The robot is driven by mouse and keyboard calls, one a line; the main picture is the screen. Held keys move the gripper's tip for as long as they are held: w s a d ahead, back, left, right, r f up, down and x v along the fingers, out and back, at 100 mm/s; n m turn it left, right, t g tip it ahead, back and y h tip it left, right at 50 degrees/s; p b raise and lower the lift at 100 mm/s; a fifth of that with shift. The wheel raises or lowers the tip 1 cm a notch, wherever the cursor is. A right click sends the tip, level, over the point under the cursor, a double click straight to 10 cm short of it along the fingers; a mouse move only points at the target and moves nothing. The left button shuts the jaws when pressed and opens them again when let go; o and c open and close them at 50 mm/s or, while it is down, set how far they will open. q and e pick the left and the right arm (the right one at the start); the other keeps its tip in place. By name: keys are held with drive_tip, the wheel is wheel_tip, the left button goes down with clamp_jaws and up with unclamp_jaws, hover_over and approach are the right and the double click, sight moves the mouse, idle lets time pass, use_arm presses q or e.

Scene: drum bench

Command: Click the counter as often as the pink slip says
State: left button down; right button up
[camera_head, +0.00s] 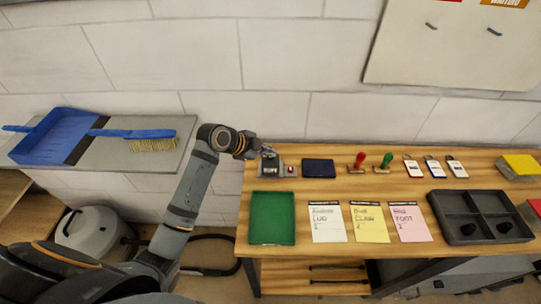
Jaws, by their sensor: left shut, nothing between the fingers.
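The pink slip (409,222) lies on the wooden bench, right of a yellow slip (369,222) and a white slip (327,222). At the bench's back left stands a small dark device with pale lettering, apparently the counter (270,170). A small grey block with a red button (291,171) sits directly right of it. My left gripper (267,150) is shut and empty, at the top of the dark device; I cannot tell whether they touch. My right gripper is out of view.
A green tray (272,218) lies in front of the counter. A dark blue pad (318,168), red and green-handled stamps (387,160), several tags (434,167) and a black compartment tray (482,229) stand further right. A blue dustpan (49,136) lies on a separate shelf at left.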

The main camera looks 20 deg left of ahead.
sight(268, 163)
use_arm(q)
drive_tip(key=shift+f, duration=0.3)
drive_tip(key=shift+f, duration=0.25)
drive_tip(key=shift+r, duration=0.1)
idle(0.3)
drive_tip(key=shift+r+p, duration=0.5)
drive_tip(key=shift+r, duration=0.1)
wheel_tip(268, 163, up, 6)
drive_tip(key=p, duration=0.5)
idle(0.5)
